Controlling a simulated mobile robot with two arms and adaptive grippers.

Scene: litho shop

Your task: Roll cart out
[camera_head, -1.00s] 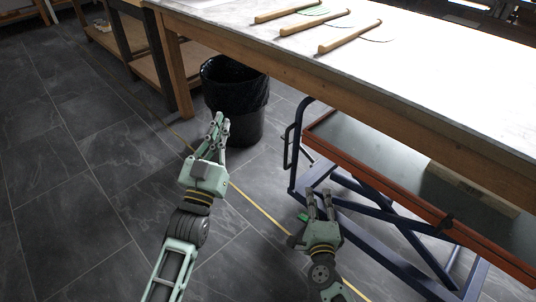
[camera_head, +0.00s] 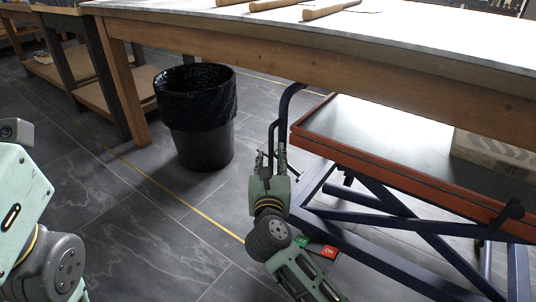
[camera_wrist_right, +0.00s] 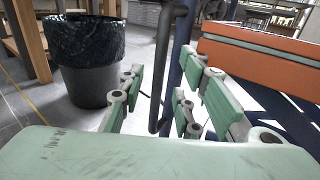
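The cart has a dark blue tube frame and an orange-edged grey top (camera_head: 375,160), and stands partly under the long table. Its upright looped handle (camera_head: 271,140) is at its left end. My right gripper (camera_head: 271,160) is open beside this handle. In the right wrist view, the handle bar (camera_wrist_right: 163,70) shows between the spread fingers of my right gripper (camera_wrist_right: 165,105), which are not closed on it. Whether they touch it I cannot tell. My left arm shows at the left edge of the head view, but its fingers are out of the picture.
A black lined bin (camera_head: 203,145) stands on the floor left of the handle. The wooden table (camera_head: 330,55) spans above the cart. A box (camera_head: 490,152) lies on the cart top. Green and red "ON" pedals (camera_head: 328,252) sit low by the cart frame. Tiled floor at front left is clear.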

